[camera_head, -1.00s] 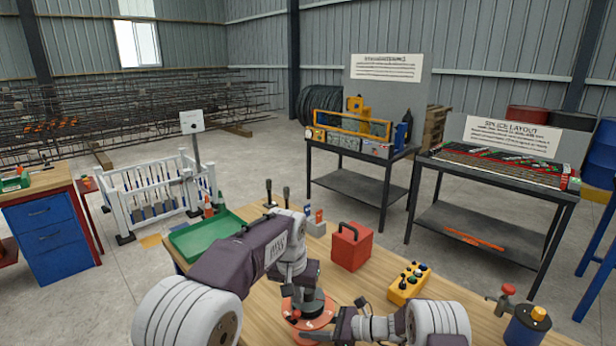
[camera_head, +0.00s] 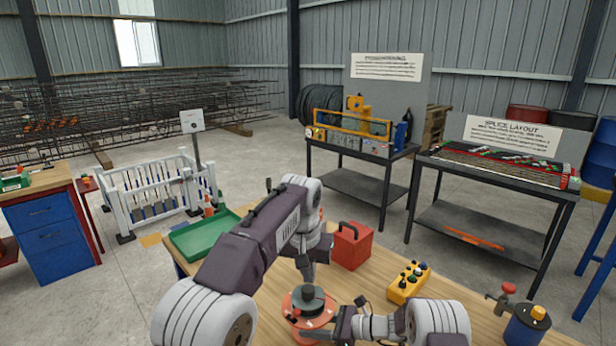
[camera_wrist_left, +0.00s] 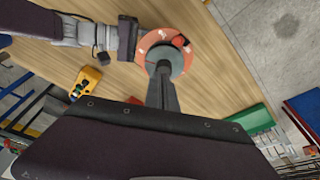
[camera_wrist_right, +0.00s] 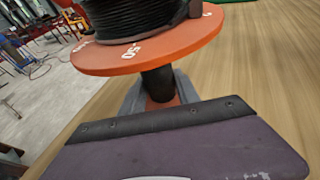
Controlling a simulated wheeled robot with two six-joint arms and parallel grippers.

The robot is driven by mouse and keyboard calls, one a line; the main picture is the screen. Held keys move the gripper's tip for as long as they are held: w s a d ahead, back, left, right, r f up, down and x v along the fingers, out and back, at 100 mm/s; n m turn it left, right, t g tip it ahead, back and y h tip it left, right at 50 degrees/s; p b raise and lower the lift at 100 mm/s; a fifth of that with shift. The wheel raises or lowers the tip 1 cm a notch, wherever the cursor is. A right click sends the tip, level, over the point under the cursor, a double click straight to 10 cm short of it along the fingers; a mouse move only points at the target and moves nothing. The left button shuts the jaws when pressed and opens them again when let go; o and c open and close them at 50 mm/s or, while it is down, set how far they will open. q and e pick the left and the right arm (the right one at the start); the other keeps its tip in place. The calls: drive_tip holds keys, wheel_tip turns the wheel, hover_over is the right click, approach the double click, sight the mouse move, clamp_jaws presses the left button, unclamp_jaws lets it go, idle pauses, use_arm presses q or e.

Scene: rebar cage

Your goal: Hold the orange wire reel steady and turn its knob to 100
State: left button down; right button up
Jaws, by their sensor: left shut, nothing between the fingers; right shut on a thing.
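The orange wire reel (camera_head: 290,308) stands on the wooden bench near its front. It has a dark round hub on top, and in the right wrist view its orange disc (camera_wrist_right: 190,42) carries white marks including "50" under black wire. My left gripper (camera_head: 307,282) points down just above the hub; its fingers are shut and empty, also visible in the left wrist view (camera_wrist_left: 162,88). My right gripper (camera_head: 334,324) comes in from the right, low at the reel. In the right wrist view its fingers (camera_wrist_right: 158,95) are shut on the dark post under the disc. No knob reading is legible.
On the bench are a green tray (camera_head: 196,240), a red box with a handle (camera_head: 352,250), a yellow button box (camera_head: 408,288) and a blue can (camera_head: 527,327) with a red-knobbed valve beside it. Bare wood lies between the reel and the red box.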

sight(302, 301)
use_arm(q)
drive_tip(key=shift+d+f, duration=0.15)
drive_tip(key=shift+f, duration=3.3)
drive_tip(key=shift+w, duration=0.4)
drive_tip(key=shift+a, duration=0.45)
drive_tip(key=shift+a, duration=0.3)
drive_tip(key=shift+w+a, duration=0.15)
drive_tip(key=shift+a, duration=0.2)
drive_tip(key=shift+w, duration=0.1)
drive_tip(key=shift+a, duration=0.1)
